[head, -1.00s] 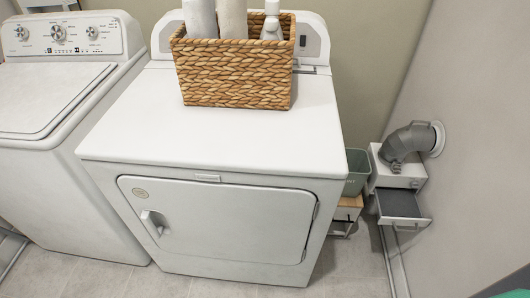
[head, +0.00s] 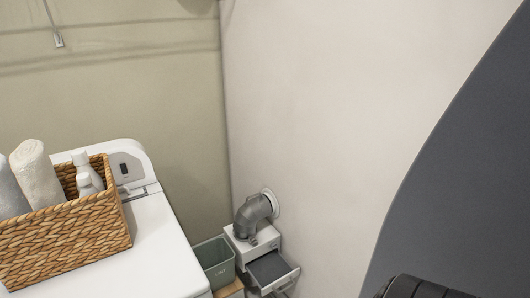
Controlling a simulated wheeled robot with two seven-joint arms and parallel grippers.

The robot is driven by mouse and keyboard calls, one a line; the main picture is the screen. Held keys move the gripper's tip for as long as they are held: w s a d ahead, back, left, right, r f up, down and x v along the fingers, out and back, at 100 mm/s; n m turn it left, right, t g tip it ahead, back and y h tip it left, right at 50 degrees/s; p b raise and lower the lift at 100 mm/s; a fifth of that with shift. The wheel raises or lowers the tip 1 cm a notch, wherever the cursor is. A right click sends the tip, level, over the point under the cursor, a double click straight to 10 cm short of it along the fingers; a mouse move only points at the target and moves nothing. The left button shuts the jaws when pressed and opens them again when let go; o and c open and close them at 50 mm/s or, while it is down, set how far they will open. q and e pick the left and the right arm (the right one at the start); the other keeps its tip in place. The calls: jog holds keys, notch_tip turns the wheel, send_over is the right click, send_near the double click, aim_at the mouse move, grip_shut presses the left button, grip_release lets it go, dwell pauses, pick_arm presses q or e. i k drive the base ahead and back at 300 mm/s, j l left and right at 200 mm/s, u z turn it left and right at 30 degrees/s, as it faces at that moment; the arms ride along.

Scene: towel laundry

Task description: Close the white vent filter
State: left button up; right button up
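The white vent filter box (head: 252,245) is mounted low against the right-hand wall, with a grey duct elbow (head: 252,215) on top running into the wall. Its drawer (head: 273,271) is pulled out toward the front right, showing a dark grey inside and a white front with a handle at the lower right. No gripper fingers show in the head view. A dark part at the bottom right, probably my own arm, shows no fingers.
A white dryer (head: 160,250) stands at the lower left with a wicker basket (head: 70,240) of rolled towels and bottles on it. A grey-green bin (head: 215,262) stands between the dryer and the filter box. The wall above the filter is bare.

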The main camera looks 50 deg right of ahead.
aim_at(270, 271)
jog(key=z, duration=1.6)
